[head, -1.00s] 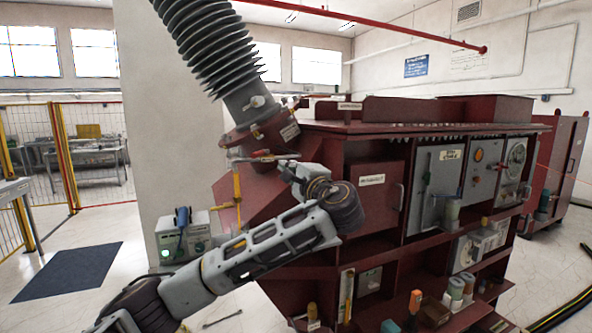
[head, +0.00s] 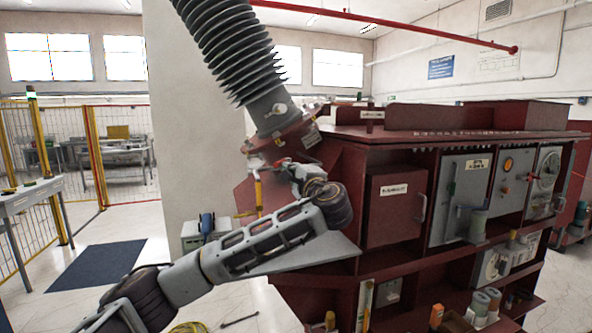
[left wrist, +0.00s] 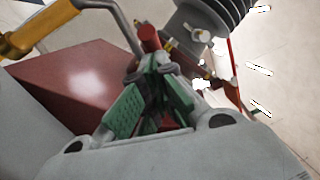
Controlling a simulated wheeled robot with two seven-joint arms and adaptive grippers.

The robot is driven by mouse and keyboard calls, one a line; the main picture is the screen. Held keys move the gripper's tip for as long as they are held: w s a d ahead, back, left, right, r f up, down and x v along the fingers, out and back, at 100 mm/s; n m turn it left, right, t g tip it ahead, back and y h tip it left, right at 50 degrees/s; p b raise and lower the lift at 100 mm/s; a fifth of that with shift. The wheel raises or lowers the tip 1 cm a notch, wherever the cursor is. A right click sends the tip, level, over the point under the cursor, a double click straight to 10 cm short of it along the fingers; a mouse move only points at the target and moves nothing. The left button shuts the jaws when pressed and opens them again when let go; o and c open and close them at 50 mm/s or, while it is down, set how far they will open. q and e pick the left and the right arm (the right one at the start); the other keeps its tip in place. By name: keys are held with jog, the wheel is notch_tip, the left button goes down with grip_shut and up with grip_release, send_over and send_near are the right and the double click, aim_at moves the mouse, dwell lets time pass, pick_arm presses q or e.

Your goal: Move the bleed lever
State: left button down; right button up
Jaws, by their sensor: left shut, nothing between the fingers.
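The bleed lever, seen as a small red handle (head: 281,163), sits below the flange of the grey ribbed bushing (head: 268,112), beside a yellow vertical pipe (head: 258,192). My left gripper (head: 288,171) is right at the handle, and its fingers are small and partly hidden there. In the left wrist view the green-padded fingers (left wrist: 157,66) are shut with nothing between them. A red rounded end (left wrist: 149,38), seemingly of the lever, stands just beyond the fingertips; I cannot tell whether they touch. My right gripper is not in view.
The dark red transformer cabinet (head: 393,208) stands close to the right of my left arm. A grey box with a blue device (head: 206,228) is behind the arm. Loose items lie on the low shelf. The floor at the left is clear around a dark mat (head: 95,268).

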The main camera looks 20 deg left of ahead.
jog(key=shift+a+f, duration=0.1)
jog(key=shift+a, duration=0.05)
pick_arm(q)
jog(key=shift+s+a+h, duration=0.1)
jog(key=shift+a+h, duration=0.1)
jog(key=shift+h, duration=0.1)
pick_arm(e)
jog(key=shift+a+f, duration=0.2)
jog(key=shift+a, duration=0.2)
